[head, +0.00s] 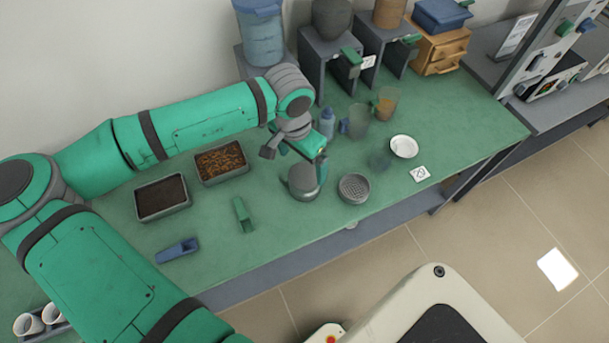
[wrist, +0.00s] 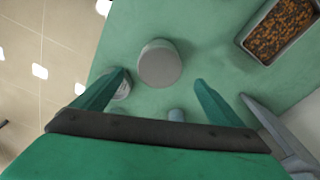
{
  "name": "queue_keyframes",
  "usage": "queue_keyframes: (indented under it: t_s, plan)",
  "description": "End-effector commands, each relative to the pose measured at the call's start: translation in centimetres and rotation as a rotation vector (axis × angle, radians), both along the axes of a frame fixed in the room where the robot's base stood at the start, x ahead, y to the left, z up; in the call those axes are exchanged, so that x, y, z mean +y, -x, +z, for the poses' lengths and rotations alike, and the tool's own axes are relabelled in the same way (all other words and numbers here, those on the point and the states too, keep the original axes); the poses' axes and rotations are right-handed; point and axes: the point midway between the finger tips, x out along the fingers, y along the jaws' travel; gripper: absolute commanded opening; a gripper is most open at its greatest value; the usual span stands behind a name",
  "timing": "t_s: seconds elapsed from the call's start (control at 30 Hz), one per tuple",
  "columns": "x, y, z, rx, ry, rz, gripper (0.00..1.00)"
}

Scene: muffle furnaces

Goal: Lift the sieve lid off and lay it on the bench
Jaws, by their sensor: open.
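A round grey vessel (head: 303,183) stands on the green bench (head: 440,135); in the wrist view it is a grey cylinder (wrist: 160,62) with a pale, smooth, flat top. I cannot tell whether that top is a separate lid. A grey round piece with a perforated face (head: 354,188) sits just right of it, apart; in the wrist view it is partly hidden behind the left finger. My gripper (head: 302,150) is open and empty above the vessel. In the wrist view the vessel lies ahead, between the directions of my two fingers (wrist: 160,82).
Left of the vessel are a green scoop (head: 243,215), a blue scoop (head: 177,250), a tray of dark material (head: 162,197) and a tray of brown bits (head: 222,162). Behind stand a bottle (head: 327,122) and clear cups (head: 358,121). A white dish (head: 404,146) lies right. Bare bench lies further right.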

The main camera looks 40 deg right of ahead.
Motion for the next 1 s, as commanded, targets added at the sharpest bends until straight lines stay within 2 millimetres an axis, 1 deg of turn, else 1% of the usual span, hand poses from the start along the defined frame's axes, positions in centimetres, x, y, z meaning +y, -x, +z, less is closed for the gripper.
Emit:
queue_keyframes:
  t_s: [0.23,0.4,0.53,0.63,0.83,0.87,0.9,0.97,1.0]
  plan:
    - [-0.2,0.0,-1.6,0.0,0.0,-0.001,0.91]
    - [-0.6,0.0,-4.0,-0.001,-0.001,-0.002,0.91]
    - [-0.7,-0.1,-5.4,-0.001,0.0,0.0,0.91]
    - [-0.8,-0.1,-5.9,0.0,0.001,0.001,0.91]
    - [-0.8,-0.1,-6.0,0.0,0.002,0.0,0.91]
    - [-0.8,-0.1,-6.0,0.0,0.002,0.0,0.89]
    - [-0.8,-0.1,-5.9,0.0,0.002,0.0,0.79]
    - [-0.8,-0.1,-5.9,0.0,0.001,0.0,0.65]
    - [-0.8,-0.1,-6.0,0.0,0.001,0.0,0.55]
